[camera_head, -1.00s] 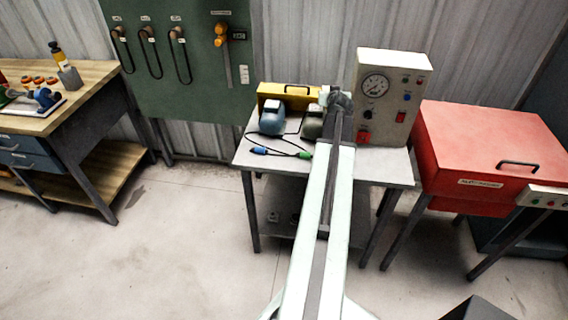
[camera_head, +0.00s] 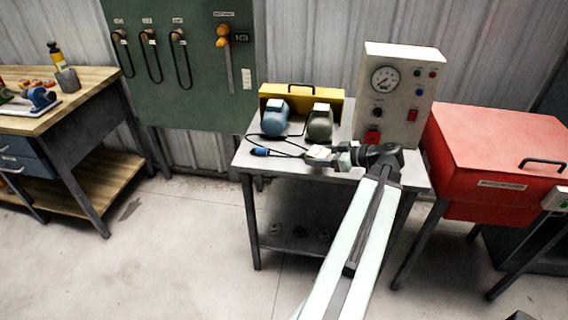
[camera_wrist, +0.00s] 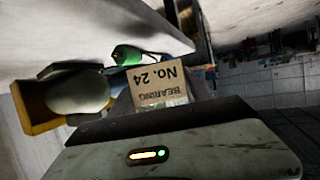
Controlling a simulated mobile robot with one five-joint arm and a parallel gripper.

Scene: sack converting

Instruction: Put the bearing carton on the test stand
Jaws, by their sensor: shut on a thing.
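The bearing carton (camera_wrist: 158,82) is a small tan box, printed "BEARING No. 24", which appears upside down in the wrist view. My gripper (camera_head: 322,158) is shut on it. In the head view the carton (camera_head: 318,151) is a small pale patch at the gripper's tip, over the front part of the grey table. I take this table, with the gauge console, as the test stand (camera_head: 342,184). Whether the carton touches the tabletop cannot be told. My gripper's body with a lit indicator fills the bottom of the wrist view.
The gauge console (camera_head: 398,100) stands at the right. A cable with a blue plug (camera_head: 261,152) lies at the left front. A red cabinet (camera_head: 490,150) is beside the table.

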